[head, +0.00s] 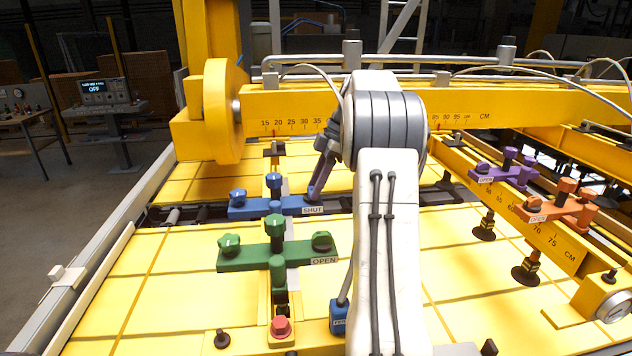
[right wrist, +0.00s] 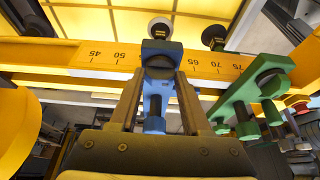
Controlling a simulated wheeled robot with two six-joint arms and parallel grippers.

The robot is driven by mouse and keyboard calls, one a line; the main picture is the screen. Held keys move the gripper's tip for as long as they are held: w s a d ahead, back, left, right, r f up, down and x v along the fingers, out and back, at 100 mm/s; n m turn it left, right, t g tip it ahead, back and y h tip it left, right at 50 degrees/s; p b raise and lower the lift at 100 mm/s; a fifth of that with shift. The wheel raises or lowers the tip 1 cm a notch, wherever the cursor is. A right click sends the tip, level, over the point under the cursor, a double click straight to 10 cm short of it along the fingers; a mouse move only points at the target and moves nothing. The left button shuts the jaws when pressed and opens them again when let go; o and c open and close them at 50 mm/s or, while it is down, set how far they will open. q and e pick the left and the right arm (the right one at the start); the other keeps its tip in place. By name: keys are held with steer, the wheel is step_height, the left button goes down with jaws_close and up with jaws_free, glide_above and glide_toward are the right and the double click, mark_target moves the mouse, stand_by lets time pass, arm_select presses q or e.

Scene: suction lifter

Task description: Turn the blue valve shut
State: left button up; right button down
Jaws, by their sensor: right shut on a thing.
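The blue valve (head: 250,209) is a blue bar with knobs, mounted on the yellow frame beyond the green valve. A label reading SHUT (head: 313,210) sits at its right end. My right gripper (head: 316,190) is at that right end, partly hidden behind my right arm. In the right wrist view its two fingers stand on either side of a blue part (right wrist: 155,100) of the valve and are shut on it. My left gripper is not in view.
The green valve (head: 240,257), labelled OPEN, is nearer on the same beam. Purple (head: 500,176) and orange (head: 556,209) valves, both labelled OPEN, are at the right. A yellow scale beam (head: 470,107) crosses behind. A small display reading OFF (head: 98,87) stands at the left.

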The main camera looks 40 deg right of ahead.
stand_by(0.4)
steer(key=shift+c, duration=1.8)
jaws_free()
steer(key=shift+r, duration=0.1)
steer(key=v, duration=1)
steer(key=shift+r, duration=0.15)
